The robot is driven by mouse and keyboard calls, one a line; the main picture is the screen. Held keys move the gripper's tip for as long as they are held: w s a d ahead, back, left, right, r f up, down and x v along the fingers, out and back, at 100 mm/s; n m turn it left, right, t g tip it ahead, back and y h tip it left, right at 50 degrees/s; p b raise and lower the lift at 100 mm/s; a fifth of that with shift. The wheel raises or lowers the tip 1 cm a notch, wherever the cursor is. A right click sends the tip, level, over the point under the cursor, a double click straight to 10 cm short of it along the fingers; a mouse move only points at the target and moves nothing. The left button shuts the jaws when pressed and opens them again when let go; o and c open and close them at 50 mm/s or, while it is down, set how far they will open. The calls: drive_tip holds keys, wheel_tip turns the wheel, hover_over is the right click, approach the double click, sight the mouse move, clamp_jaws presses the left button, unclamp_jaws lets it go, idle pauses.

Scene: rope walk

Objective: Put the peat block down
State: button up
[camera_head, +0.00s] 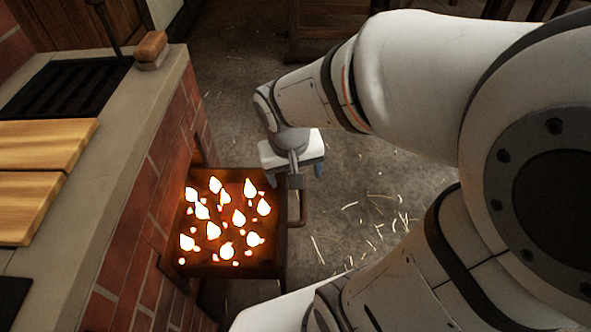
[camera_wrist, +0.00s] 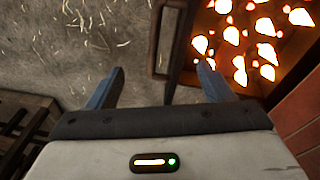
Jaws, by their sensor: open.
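I cannot make out a peat block for certain in either view. The box's dark handle (camera_head: 302,208) sticks out just below the gripper in the head view. In the wrist view the handle (camera_wrist: 157,40) runs between the finger directions, and the embers (camera_wrist: 265,28) lie beyond the right finger. Whether the fingers touch the handle, I cannot tell.
A brick hearth with a pale stone top (camera_head: 150,125) runs along the left. On it are a dark grate (camera_head: 65,88), wooden boards (camera_head: 45,145) and a brown block or brush (camera_head: 151,48). Straw litters the open floor (camera_head: 370,195). A slatted wooden thing (camera_wrist: 22,125) stands lower left in the wrist view.

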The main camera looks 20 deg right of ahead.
drive_tip(key=shift+n+y, duration=0.7)
drive_tip(key=s, duration=0.1)
drive_tip(key=s+r, duration=0.2)
drive_tip(key=shift+s+a, duration=0.15)
drive_tip(key=shift+s, duration=0.25)
drive_tip(key=shift+r, duration=0.1)
wheel_tip(320, 180, up, 30)
drive_tip(key=t+p, duration=0.1)
drive_tip(key=p, duration=2.5)
drive_tip(key=shift+s+f+p, duration=0.2)
drive_tip(key=shift+f+p, duration=0.05)
drive_tip(key=shift+p, duration=0.1)
